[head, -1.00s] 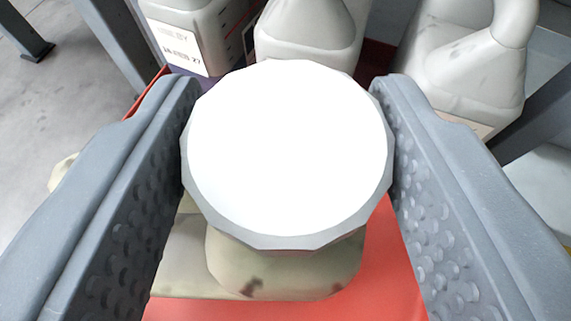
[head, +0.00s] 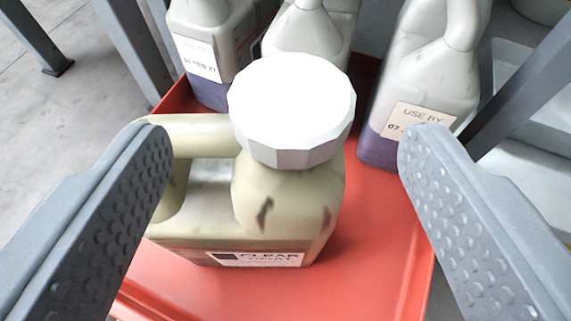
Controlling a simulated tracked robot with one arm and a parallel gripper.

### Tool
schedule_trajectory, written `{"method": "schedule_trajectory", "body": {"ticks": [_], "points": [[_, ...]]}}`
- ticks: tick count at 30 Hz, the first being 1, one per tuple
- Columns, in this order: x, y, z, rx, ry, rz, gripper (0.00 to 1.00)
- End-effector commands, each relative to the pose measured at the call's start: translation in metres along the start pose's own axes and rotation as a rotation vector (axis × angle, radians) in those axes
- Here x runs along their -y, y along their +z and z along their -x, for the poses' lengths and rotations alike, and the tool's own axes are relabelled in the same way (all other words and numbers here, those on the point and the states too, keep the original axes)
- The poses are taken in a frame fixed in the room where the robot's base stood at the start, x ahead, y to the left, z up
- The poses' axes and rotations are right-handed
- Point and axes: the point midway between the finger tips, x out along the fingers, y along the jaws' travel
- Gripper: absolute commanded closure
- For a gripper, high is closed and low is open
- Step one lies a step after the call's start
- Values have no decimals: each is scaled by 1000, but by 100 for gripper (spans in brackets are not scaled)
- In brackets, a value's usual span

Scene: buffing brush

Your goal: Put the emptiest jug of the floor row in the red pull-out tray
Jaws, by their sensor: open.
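A yellowish jug (head: 285,205) with a white cap (head: 290,108) and a label reading "CLEAR" stands upright in the red tray (head: 380,250), near its front. Its handle is on the left. My gripper (head: 275,150) is open, with one finger on each side of the jug's upper part. The right finger is well clear of the cap; the left finger overlaps the handle end in the picture, and I cannot tell whether it touches. The jug's fill level is not clear to see.
Three greyish jugs with purple contents stand behind in the tray: left (head: 205,55), middle (head: 315,35) and right (head: 425,80). Grey rack posts (head: 130,65) rise at left, another at right. Bare red tray floor lies right of the yellowish jug.

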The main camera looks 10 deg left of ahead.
Motion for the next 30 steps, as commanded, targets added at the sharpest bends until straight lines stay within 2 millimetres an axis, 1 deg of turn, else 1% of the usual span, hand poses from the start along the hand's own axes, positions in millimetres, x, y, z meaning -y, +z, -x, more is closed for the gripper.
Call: {"method": "schedule_trajectory", "body": {"ticks": [1, 6, 9, 12, 17, 24, 26, 28, 29, 30], "points": [[0, -3, 13, 1, 2, -4, 32], [-1, -3, 44, 0, 3, -3, 32], [-2, -2, 57, 0, 3, -2, 32], [-2, -3, 65, -2, 2, 1, 32], [-1, -2, 70, -4, 2, 2, 32], [-2, -4, 69, -3, 2, 6, 32], [-5, -11, 67, 1, 5, 17, 32], [-12, -25, 62, 7, 12, 40, 32], [-16, -34, 59, 10, 16, 53, 32], [-22, -49, 55, 15, 23, 74, 32]]}}
